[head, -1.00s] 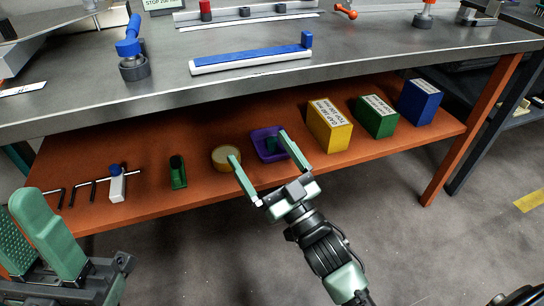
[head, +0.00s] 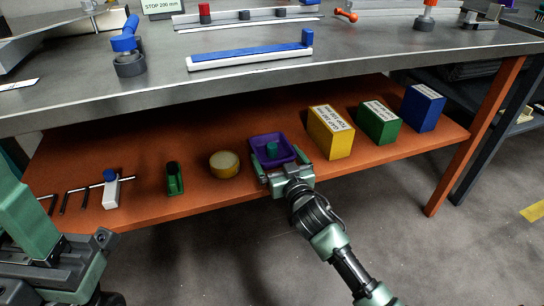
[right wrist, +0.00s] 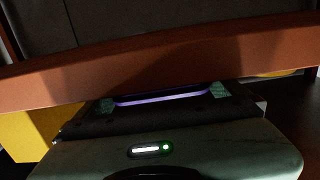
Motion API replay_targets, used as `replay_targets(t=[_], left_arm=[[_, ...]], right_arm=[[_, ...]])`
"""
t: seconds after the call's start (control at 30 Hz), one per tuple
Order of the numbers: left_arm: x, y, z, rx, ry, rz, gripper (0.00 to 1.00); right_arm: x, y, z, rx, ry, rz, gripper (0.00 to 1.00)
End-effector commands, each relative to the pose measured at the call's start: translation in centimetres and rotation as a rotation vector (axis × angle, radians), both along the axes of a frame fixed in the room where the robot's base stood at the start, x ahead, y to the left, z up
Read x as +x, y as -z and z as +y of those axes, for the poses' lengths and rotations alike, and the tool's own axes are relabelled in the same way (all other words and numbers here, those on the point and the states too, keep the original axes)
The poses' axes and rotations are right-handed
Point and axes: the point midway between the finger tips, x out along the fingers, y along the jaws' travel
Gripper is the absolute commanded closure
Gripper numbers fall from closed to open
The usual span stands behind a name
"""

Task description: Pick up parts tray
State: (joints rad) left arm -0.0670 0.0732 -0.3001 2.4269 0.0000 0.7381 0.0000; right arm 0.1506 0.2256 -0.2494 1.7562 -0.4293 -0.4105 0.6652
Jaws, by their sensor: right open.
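The gripper body covers part of the tray's front, and contact is unclear. In the right wrist view, a purple strip of the tray (right wrist: 165,98) shows between the green fingertips. My left gripper (head: 30,225) is partly in view at the lower left, away from the tray; its opening does not show clearly.
On the shelf (head: 215,195), a round yellow-topped tin (head: 224,165) stands left of the tray. A yellow box (head: 331,132), green box (head: 379,122) and blue box (head: 423,107) stand right. The shelf's front edge lies beneath my right gripper.

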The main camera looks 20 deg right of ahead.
Motion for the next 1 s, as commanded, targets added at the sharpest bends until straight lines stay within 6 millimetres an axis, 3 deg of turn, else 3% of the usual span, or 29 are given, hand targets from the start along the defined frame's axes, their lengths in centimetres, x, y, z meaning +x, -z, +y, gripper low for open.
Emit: replay_targets(t=[0.23,0.53,0.57,0.73,1.0], left_arm=[[-0.4,-0.6,-0.2,0.004,-0.004,-0.065,0.64],[-0.4,-1.1,-0.2,0.005,-0.004,-0.071,0.64],[-0.4,-1.1,-0.2,0.005,-0.004,-0.071,0.64],[-0.4,-1.0,-0.2,0.005,-0.004,-0.071,0.64],[-0.5,-1.2,-0.2,0.006,-0.003,-0.072,0.64]], right_arm=[[3.5,-0.1,0.1,-0.002,-0.001,-0.002,0.0],[4.1,-0.2,0.1,-0.001,0.0,0.0,0.0],[4.1,-0.2,0.1,-0.001,0.0,0.0,0.03],[4.1,-0.2,0.1,-0.001,0.0,0.0,0.5],[4.1,-0.5,0.1,-0.001,-0.001,-0.002,0.51]])
